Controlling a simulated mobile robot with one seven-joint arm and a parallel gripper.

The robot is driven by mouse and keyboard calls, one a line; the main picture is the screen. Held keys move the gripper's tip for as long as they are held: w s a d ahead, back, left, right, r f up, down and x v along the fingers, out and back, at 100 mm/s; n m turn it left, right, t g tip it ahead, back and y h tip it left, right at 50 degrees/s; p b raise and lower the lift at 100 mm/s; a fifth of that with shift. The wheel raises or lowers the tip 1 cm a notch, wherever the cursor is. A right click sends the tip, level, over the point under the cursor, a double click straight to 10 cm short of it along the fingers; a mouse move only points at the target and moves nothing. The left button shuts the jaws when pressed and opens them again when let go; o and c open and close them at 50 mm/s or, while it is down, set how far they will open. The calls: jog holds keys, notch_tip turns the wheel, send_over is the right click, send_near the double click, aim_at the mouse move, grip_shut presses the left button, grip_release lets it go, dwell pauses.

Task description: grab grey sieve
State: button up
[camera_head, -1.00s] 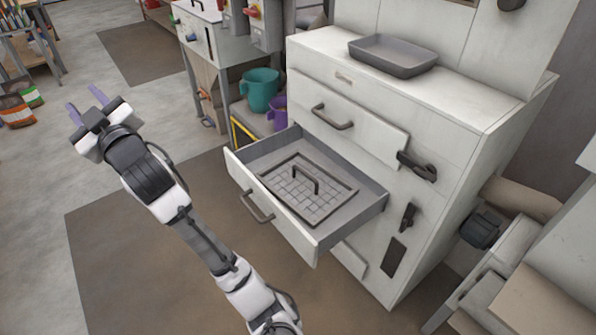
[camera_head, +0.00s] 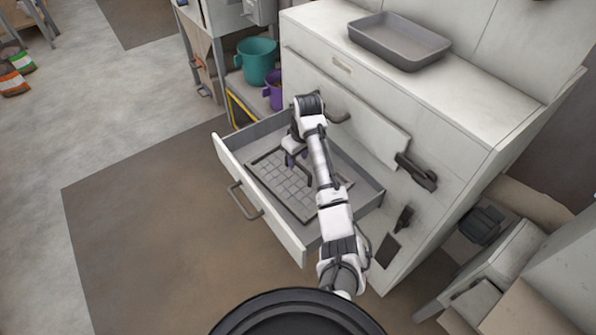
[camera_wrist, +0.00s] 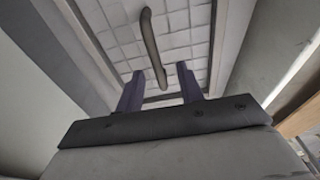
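The grey sieve (camera_head: 275,180), a rectangular frame with a grid mesh and a raised bar handle, lies flat in the open drawer (camera_head: 285,235). My gripper (camera_head: 296,158) is over the sieve inside the drawer, pointing down, and my arm hides part of the sieve. In the wrist view, my gripper (camera_wrist: 157,72) is open with its two purple fingers apart. The dark handle (camera_wrist: 150,40) of the sieve (camera_wrist: 190,30) runs from ahead of the fingers to the gap between the tips. I cannot tell whether a finger touches it.
The drawer's walls surround the sieve closely. The white cabinet (camera_head: 460,110) rises behind, with a grey tray (camera_head: 400,45) on top. A teal bucket (camera_head: 257,62) and a purple jug (camera_head: 273,92) stand left of it. The floor in front is clear.

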aim_at(298, 163)
jog(key=f, duration=0.5)
jog(key=shift+w+p, duration=0.35)
jog(key=shift+w, duration=0.05)
jog(key=shift+c, duration=0.5)
grip_shut()
